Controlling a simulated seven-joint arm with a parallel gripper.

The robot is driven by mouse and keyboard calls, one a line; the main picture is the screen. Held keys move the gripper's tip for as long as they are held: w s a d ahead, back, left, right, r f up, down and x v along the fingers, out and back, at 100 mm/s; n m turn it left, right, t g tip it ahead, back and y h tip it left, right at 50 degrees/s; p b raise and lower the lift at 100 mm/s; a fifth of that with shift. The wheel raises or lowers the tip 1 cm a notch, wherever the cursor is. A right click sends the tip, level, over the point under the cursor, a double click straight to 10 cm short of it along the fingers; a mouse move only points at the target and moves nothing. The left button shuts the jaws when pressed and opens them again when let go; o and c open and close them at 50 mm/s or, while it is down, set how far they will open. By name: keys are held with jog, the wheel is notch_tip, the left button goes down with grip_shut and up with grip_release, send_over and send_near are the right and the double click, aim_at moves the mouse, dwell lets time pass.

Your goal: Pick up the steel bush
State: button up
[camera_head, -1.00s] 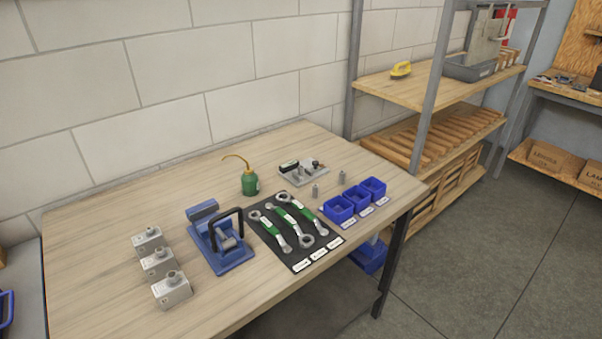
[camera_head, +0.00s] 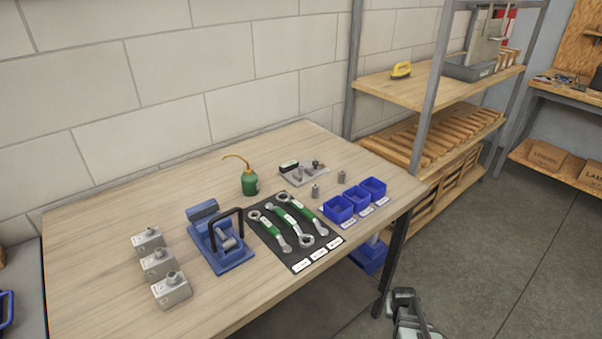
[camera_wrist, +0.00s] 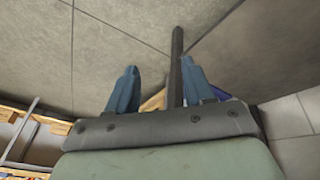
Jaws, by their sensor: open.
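Two small grey metal cylinders stand upright on the workbench (camera_head: 120,210), a nearer one (camera_head: 316,191) and a farther one (camera_head: 342,177). They look like bushes, but I cannot tell which is steel. My gripper (camera_head: 403,298) shows at the bottom of the head view, off the bench's right front edge and well away from both cylinders. In the wrist view my gripper (camera_wrist: 158,68) has its two blue fingers apart with nothing held between them. Neither cylinder can be made out in the wrist view.
Blue bins (camera_head: 338,208) stand right of the cylinders, and a metal fixture plate (camera_head: 305,173) lies behind them. A black mat (camera_head: 273,238) with spanners, a green oil can (camera_head: 249,184), a blue clamp fixture (camera_head: 222,245) and metal blocks (camera_head: 172,290) are farther left.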

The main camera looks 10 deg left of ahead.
jog(key=w+d+r+t+h, duration=0.1)
jog(key=w+d+r+t, duration=0.25)
jog(key=w+r, duration=0.6)
jog(key=w+d+r+t+h, duration=0.1)
jog(key=w+d+r+t, duration=0.3)
jog(key=w+r, duration=0.5)
jog(key=w+d+r+t+h, duration=0.1)
jog(key=w+d+r+t, duration=0.15)
jog(key=r, duration=0.85)
jog(key=w+d+r+t, duration=0.1)
jog(key=w+r, duration=0.2)
jog(key=r, duration=0.7)
jog(key=n+g+y, duration=0.3)
jog(key=n+y, duration=0.2)
jog(key=y, duration=0.4)
send_near(301, 167)
jog(key=x, duration=0.8)
jog(key=shift+w+d, duration=0.1)
